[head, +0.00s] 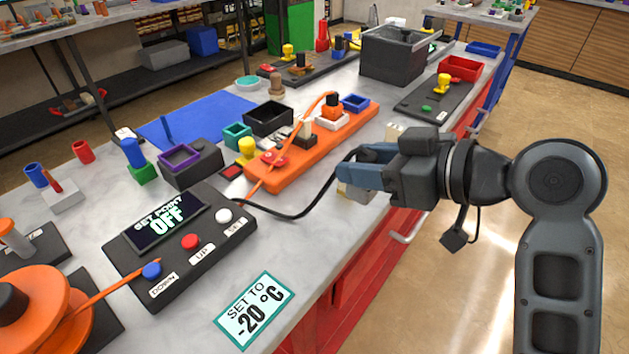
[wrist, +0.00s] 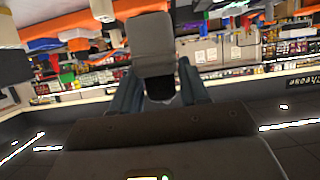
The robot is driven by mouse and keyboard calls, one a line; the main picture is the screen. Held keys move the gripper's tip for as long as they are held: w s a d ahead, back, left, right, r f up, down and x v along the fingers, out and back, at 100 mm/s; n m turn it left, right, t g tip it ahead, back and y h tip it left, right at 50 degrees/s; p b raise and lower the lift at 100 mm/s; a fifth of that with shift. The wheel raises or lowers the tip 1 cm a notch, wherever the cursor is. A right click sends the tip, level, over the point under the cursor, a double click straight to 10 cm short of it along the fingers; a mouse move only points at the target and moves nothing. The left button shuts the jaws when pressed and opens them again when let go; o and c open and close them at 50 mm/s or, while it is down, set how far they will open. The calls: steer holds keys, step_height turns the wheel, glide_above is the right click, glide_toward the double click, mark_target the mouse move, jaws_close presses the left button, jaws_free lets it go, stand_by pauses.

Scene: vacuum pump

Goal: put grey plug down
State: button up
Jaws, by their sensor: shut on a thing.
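My gripper (head: 352,172) is held out over the bench's right edge, its bluish fingers pointing left. It is shut on the grey plug (wrist: 153,48), a blocky grey piece between the fingers in the wrist view. In the head view the fingers mostly hide the plug. A black cord (head: 300,213) runs from near the fingers down to the dark control box (head: 182,240). The box display reads "SET POINT OFF". I cannot tell from these views whether the plug touches anything.
An orange base (head: 335,130) with several parts stands left of my gripper. A "SET TO -20 °C" card (head: 255,311) lies near the front edge. An orange reel (head: 35,300) is at lower left. Bare pale benchtop (head: 320,250) shows below the cord. The floor (head: 440,300) lies right of the bench.

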steer(key=shift+s+a+f+p, duration=0.15)
steer(key=shift+a+f+p, duration=0.05)
steer(key=shift+a+f, duration=1.15)
steer(key=shift+s+a+f+p, duration=0.15)
steer(key=shift+s+a+f, duration=0.05)
steer(key=shift+a+f, duration=1.15)
steer(key=shift+s+a+f+p, duration=0.2)
steer(key=shift+a+f, duration=0.85)
steer(key=shift+f, duration=0.55)
steer(key=shift+f, duration=0.1)
steer(key=shift+f, duration=0.15)
steer(key=o, duration=1.1)
